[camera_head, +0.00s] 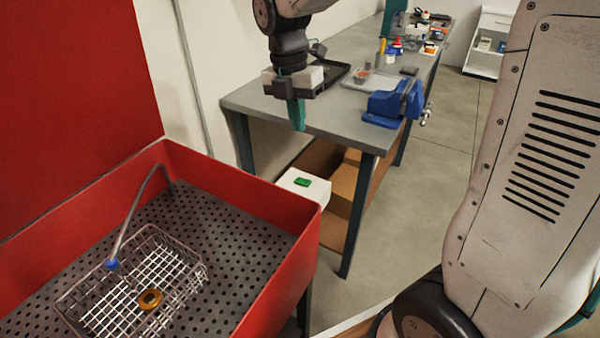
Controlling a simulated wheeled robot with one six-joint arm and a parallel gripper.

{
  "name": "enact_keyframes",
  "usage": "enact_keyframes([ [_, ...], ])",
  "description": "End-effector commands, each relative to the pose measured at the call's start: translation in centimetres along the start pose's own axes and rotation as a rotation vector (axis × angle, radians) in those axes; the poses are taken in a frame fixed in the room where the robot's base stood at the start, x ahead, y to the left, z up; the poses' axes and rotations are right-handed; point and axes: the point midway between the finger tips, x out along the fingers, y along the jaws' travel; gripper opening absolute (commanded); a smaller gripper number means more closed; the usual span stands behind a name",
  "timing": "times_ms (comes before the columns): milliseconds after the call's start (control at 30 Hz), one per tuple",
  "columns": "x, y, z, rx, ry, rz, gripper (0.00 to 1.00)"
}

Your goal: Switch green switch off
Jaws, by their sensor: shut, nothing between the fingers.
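The green switch (302,182) is a small green piece on top of a white box (312,191). The box stands beside the red basin's right wall, lower than the workbench top. Whether the switch is on or off cannot be told at this size. My gripper (299,122) hangs from the top of the view, pointing down. Its teal fingers are shut and empty. In the picture it is above the switch and in front of the workbench edge, apart from the box.
A red wash basin (262,194) with a wire basket (190,262) and a hose fills the left. A grey workbench (338,118) carries a blue vise (384,105), trays and tools. Cardboard boxes (343,184) sit beneath it. Floor is clear right of the bench.

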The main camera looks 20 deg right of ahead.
Motion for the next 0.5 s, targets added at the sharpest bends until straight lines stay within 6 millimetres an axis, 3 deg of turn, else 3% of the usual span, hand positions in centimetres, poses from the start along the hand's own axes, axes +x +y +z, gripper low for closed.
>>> enact_keyframes([
  [300,0.3,0.1,-0.3,-0.003,0.000,-0.001,0.00],
  [500,3.0,0.1,-0.4,-0.003,0.001,-0.004,0.00],
])
